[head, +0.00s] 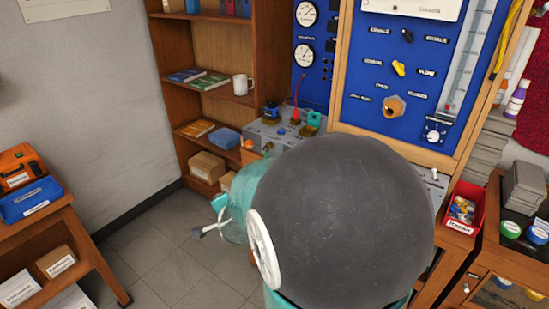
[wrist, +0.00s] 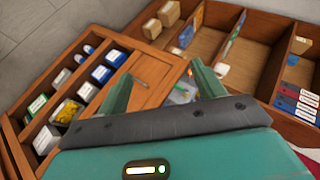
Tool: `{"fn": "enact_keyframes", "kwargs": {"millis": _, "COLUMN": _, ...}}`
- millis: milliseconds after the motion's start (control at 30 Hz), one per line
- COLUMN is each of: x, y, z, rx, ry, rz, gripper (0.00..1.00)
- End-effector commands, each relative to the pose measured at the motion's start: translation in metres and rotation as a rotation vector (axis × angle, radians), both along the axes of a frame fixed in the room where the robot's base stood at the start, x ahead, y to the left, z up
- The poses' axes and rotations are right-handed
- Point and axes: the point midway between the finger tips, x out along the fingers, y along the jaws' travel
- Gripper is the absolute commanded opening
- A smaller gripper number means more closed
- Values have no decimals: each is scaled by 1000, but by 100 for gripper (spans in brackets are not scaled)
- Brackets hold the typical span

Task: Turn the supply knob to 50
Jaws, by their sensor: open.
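A round dial knob with a white face (head: 435,133) sits at the lower right of the blue panel (head: 365,82) in the head view. It looks like the supply knob, but its scale and label are too small to read. My gripper (wrist: 161,78) shows in the wrist view with its two teal fingers apart and nothing between them. It faces wooden shelving and a cabinet, and the knob is not seen there. In the head view my large grey arm link covers the area below the panel.
The panel also carries a black knob (head: 407,35), a yellow knob (head: 398,68) and a brass hex fitting (head: 394,105). A red parts bin (head: 464,207) stands at the right. A wooden shelf (head: 222,98) stands left of the panel. Open floor (head: 170,250) lies at lower left.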

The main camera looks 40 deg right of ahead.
Motion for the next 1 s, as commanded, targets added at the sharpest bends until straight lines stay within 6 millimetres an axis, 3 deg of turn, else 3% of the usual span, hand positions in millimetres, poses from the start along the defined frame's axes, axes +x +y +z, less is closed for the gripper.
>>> {"fn": "enact_keyframes", "kwargs": {"millis": 33, "x": -1, "y": -23, "z": -15, "rx": 76, "ry": -68, "rz": -105, "gripper": 68}}
{"fn": "enact_keyframes", "kwargs": {"millis": 267, "x": -18, "y": -111, "z": -49, "rx": 410, "ry": -519, "rz": -555, "gripper": 68}}
{"fn": "enact_keyframes", "kwargs": {"millis": 367, "x": -40, "y": -149, "z": -57, "rx": 546, "ry": -755, "rz": -742, "gripper": 68}}
{"fn": "enact_keyframes", "kwargs": {"millis": 533, "x": -98, "y": -205, "z": -61, "rx": 738, "ry": -1221, "rz": -1027, "gripper": 68}}
{"fn": "enact_keyframes", "kwargs": {"millis": 700, "x": -160, "y": -239, "z": -59, "rx": 830, "ry": -1638, "rz": -1187, "gripper": 68}}
{"fn": "enact_keyframes", "kwargs": {"millis": 800, "x": -181, "y": -247, "z": -57, "rx": 846, "ry": -1781, "rz": -1219, "gripper": 68}}
{"fn": "enact_keyframes", "kwargs": {"millis": 1000, "x": -189, "y": -259, "z": -55, "rx": 849, "ry": -1850, "rz": -1227, "gripper": 68}}
